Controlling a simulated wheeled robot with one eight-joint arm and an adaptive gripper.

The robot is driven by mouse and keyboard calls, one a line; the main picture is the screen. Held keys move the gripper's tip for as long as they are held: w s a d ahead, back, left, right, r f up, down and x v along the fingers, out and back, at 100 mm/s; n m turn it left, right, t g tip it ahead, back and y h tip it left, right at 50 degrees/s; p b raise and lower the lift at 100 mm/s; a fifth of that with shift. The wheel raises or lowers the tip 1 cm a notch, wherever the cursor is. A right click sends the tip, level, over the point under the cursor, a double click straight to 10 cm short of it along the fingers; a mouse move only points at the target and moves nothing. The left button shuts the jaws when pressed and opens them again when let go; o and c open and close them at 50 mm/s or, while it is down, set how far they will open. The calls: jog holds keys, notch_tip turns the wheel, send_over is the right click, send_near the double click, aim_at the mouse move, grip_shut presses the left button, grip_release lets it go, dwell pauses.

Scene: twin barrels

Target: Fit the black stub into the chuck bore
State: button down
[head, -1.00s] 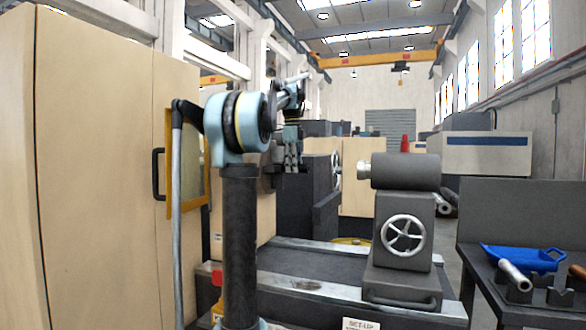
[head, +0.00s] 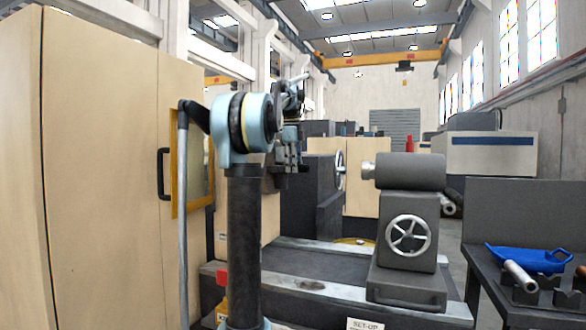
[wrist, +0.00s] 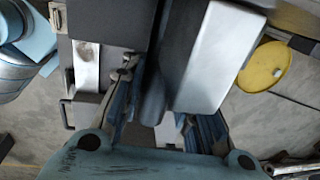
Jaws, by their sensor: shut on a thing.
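My gripper (wrist: 165,110) reaches into the wrist view from below, with a finger on each side. It is shut on the black stub (wrist: 152,100), a dark blurred shape between the fingers. The stub's far end cannot be made out. In the head view my gripper (head: 288,158) is near the middle, beyond my column and left of the grey tailstock. The stub cannot be picked out there. The chuck and its bore cannot be clearly identified in either view.
A grey block with a pale face (wrist: 212,60) is close beside the fingers. The grey tailstock (head: 410,172) with its handwheel (head: 408,235) stands on the bed rails. A beige cabinet (head: 100,180) is at left. A bench with a blue tray (head: 525,258) is at right.

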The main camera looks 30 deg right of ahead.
jog(key=shift+w+a, duration=0.15)
jog(key=shift+w, duration=0.05)
jog(key=c, duration=1.2)
grip_release()
jog(key=shift+o, duration=0.2)
notch_tip(320, 180, up, 12)
jog(key=a, duration=0.1)
jog(key=shift+s, duration=0.45)
jog(key=shift+f, duration=0.1)
